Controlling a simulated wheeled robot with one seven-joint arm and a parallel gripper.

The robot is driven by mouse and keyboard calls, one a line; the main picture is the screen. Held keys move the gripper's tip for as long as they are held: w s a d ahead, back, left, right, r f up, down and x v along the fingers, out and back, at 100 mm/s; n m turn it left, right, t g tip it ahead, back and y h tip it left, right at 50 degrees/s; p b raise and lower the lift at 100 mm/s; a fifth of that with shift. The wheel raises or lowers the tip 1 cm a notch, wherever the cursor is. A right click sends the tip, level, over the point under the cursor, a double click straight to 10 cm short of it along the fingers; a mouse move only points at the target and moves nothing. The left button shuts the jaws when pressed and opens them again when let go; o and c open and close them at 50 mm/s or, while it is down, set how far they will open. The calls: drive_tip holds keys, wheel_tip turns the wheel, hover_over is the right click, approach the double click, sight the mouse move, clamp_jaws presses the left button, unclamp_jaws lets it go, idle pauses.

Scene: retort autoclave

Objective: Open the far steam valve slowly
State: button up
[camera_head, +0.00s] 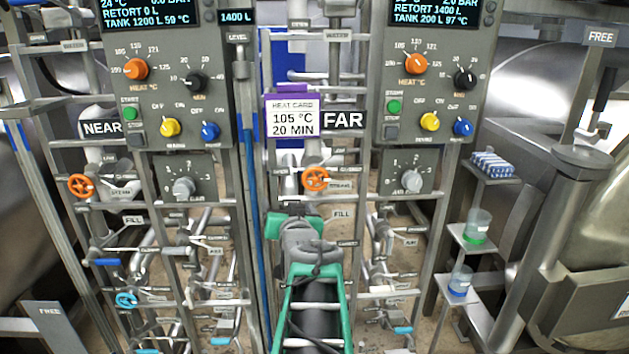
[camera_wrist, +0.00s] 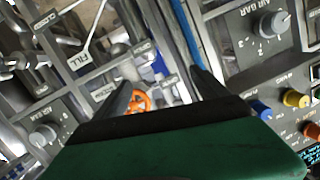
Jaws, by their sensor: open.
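The far steam valve is a small orange handwheel (camera_head: 316,179) on the pipework below the FAR sign (camera_head: 343,120). In the wrist view an orange wheel (camera_wrist: 139,101) shows beyond my fingers, partly hidden by the left one. My gripper (camera_wrist: 160,85) is open, its two dark fingers spread with nothing held between them. In the head view my green arm reaches up the middle, its grey wrist just below the far wheel; the fingertips are hard to make out. I cannot tell whether a finger touches the wheel.
A similar orange wheel (camera_head: 80,185) sits at left below the NEAR sign (camera_head: 102,128). A heat card (camera_head: 292,119) reads 105 °C, 20 MIN. Control panels (camera_head: 427,75) flank the middle. Upright posts and pipes crowd both sides of my arm. Small shelves with cups (camera_head: 477,225) stand at right.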

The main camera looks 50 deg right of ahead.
sight(316, 179)
drive_tip(key=s+d+r+m+h, duration=0.2)
drive_tip(key=s+d+r+h, duration=0.15)
drive_tip(key=s+d, duration=0.2)
drive_tip(key=p+x, duration=0.1)
drive_tip(key=x, duration=0.7)
drive_tip(key=shift+w+a+p, duration=0.1)
drive_tip(key=shift+w+p, duration=0.15)
drive_tip(key=shift+p, duration=0.1)
drive_tip(key=shift+c, duration=0.5)
drive_tip(key=c, duration=1.2)
drive_tip(key=shift+a+f, duration=0.1)
drive_tip(key=shift+a, duration=0.05)
drive_tip(key=shift+c, duration=0.3)
